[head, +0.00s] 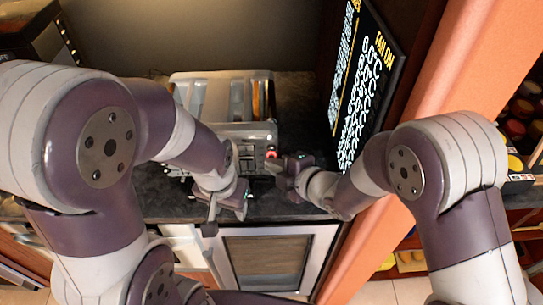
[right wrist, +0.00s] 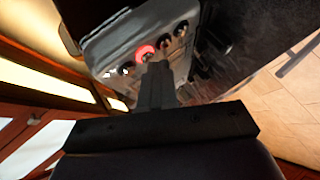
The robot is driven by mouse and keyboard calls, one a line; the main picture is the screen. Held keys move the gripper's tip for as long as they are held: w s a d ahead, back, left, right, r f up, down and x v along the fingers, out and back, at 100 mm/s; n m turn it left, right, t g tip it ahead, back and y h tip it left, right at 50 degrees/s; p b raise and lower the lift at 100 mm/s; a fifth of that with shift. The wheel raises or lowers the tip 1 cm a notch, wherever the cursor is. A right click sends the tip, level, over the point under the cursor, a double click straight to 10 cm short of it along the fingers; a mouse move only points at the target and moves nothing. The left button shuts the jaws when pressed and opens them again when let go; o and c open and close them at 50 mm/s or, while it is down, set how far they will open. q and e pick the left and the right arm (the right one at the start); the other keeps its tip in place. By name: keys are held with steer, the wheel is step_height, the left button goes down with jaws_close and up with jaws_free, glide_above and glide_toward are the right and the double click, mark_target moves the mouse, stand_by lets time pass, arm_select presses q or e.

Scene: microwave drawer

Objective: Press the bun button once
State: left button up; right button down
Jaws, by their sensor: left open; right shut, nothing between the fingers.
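A silver toaster (head: 222,98) stands on the dark counter, its control face toward me. In the right wrist view the toaster (right wrist: 110,42) shows a row of round buttons, one with a glowing red ring (right wrist: 145,51). The red glow also shows in the head view (head: 271,153). No button label is legible, so I cannot tell which is the bun button. My right gripper (head: 279,166) is shut and empty, its fingertips (right wrist: 156,68) just at the red-ringed button; I cannot tell whether they touch. My left gripper (head: 227,207) is open and empty, in front of the toaster's left part.
A dark panel with lit writing (head: 368,85) stands right of the toaster. An orange upright (head: 440,75) rises beyond it. The dark counter (head: 300,100) is clear right of the toaster. An oven-like door (head: 268,262) is below the counter's front edge.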

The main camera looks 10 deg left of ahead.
steer(key=shift+s+d, duration=0.15)
steer(key=shift+s, duration=0.4)
steer(key=s, duration=0.2)
steer(key=s+d+b, duration=0.1)
steer(key=s, duration=0.1)
steer(key=shift+s+d, duration=0.2)
steer(key=shift+s, duration=0.2)
stand_by(0.5)
